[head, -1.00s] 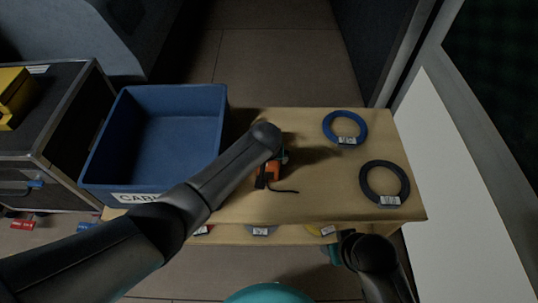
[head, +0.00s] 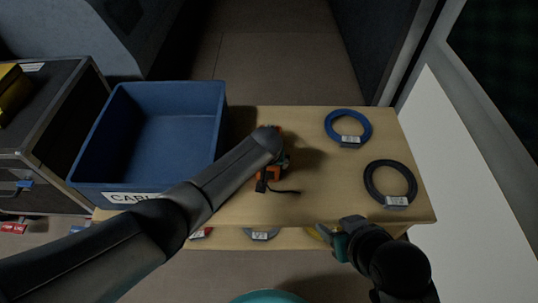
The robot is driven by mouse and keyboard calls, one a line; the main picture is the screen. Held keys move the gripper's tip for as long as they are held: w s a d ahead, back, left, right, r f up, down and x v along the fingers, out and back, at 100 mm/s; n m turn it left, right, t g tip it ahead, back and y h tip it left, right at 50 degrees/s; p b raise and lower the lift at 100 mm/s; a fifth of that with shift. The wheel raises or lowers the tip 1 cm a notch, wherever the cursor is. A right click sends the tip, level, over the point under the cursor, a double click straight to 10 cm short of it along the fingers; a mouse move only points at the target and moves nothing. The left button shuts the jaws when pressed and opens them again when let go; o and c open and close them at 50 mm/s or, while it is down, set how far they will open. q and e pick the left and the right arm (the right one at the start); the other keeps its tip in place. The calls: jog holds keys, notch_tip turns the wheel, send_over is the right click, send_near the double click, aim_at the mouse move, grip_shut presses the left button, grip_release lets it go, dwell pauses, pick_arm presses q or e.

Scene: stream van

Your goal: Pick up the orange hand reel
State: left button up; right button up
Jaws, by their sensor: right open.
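The orange hand reel (head: 262,186) lies on the wooden table (head: 325,195), with a short dark cable end trailing to its right. My left arm reaches in over it from the left. Its wrist covers much of the reel and hides the left gripper's fingers, so I cannot tell whether they are open or touching the reel. My right gripper (head: 338,236) is at the table's front edge, right of the middle, open and empty, well apart from the reel.
A blue cable bin (head: 150,190) stands at the table's left end. A blue cable coil (head: 365,130) and a black coil (head: 372,186) lie on the right side. More coils, one grey (head: 262,235), sit on a lower shelf. A black case (head: 62,110) stands at left.

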pick_arm(q)
jog(key=shift+f, duration=0.1)
pick_arm(e)
jog(key=shift+w+a+r, duration=0.1)
jog(key=shift+a, duration=0.05)
pick_arm(q)
jog(key=c, duration=1.5)
jog(key=shift+r+p, duration=0.5)
jog(key=shift+r, duration=0.3)
jog(key=shift+w+r+p, duration=0.1)
jog(key=shift+r+p, duration=0.6)
jog(key=shift+r, duration=0.2)
notch_tip(320, 180, up, 6)
jog(key=p, duration=0.4)
jog(key=shift+r, duration=0.15)
jog(key=shift+r+p, duration=2.7)
jog(key=shift+r, duration=2.55)
pick_arm(e)
jog(key=s+d+f+g, duration=0.1)
jog(key=s+d+f, duration=0.1)
jog(key=f, duration=0.4)
jog(key=s+d+f+g+h, duration=0.1)
jog(key=s+d+f+g, duration=0.1)
jog(key=s+f, duration=0.2)
jog(key=s+d+f+g, duration=0.1)
jog(key=s+f, duration=0.3)
jog(key=f, duration=0.5)
jog(key=shift+d+h, duration=0.3)
jog(key=shift+d, duration=0.45)
